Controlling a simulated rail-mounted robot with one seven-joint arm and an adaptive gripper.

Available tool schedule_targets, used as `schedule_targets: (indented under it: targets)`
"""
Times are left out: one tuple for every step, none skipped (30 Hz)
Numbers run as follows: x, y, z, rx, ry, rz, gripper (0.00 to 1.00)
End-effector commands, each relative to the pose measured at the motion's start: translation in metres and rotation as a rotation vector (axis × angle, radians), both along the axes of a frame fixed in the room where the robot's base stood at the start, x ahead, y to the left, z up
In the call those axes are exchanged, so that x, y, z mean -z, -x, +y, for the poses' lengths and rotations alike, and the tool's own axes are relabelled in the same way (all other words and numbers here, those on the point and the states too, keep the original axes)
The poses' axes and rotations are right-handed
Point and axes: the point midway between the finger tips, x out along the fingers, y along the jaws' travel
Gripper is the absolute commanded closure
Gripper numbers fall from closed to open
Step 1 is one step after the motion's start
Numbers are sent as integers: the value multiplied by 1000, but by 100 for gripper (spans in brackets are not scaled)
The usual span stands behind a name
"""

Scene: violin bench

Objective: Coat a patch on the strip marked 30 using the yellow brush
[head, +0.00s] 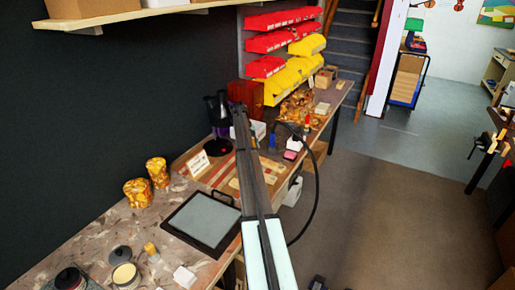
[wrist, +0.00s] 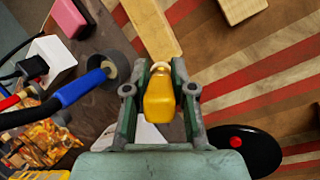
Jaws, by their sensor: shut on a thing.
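My gripper (wrist: 160,82) is shut on the yellow brush (wrist: 159,103), seen in the wrist view with its yellow handle between the two fingers. The brush's bristle end is hidden. A pale wooden strip (wrist: 150,28) lies just ahead of the fingertips, on a wooden surface with red stripes. A second pale strip (wrist: 240,8) lies to the upper right. No number can be read on either strip. In the head view my arm hides the gripper and brush, and part of the striped board (head: 182,163).
A blue-handled tool (wrist: 82,88) with a cable, a white block (wrist: 52,58) and a pink block (wrist: 70,18) lie left of the gripper. A black round base (wrist: 240,150) is lower right. A black-framed tray (head: 203,218) and an open tin (head: 125,275) stand on the near bench.

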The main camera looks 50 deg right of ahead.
Motion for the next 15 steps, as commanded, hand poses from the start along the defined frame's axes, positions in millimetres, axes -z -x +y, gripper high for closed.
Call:
schedule_targets:
  targets:
    - [-18,0,1,-1,3,-3,100]
    - [-18,-1,1,-1,2,-1,100]
    - [-21,-1,2,-2,2,-1,100]
    - [-24,-2,3,-3,2,-1,100]
    - [-27,-2,3,-3,2,-2,100]
    - [-31,-3,4,-4,2,-1,100]
    - [-33,-3,4,-5,2,-1,100]
    - [-36,-4,5,-5,2,-1,100]
    - [-40,-4,5,-6,1,-1,100]
    - [-43,-4,6,-6,2,-1,100]
    - [-45,-5,6,-7,2,-1,100]
    - [-49,-6,7,-8,2,-1,100]
    - [-51,-6,8,-8,2,-1,100]
    - [-54,-6,8,-10,2,-2,100]
    - [-57,-7,9,-10,2,-2,100]
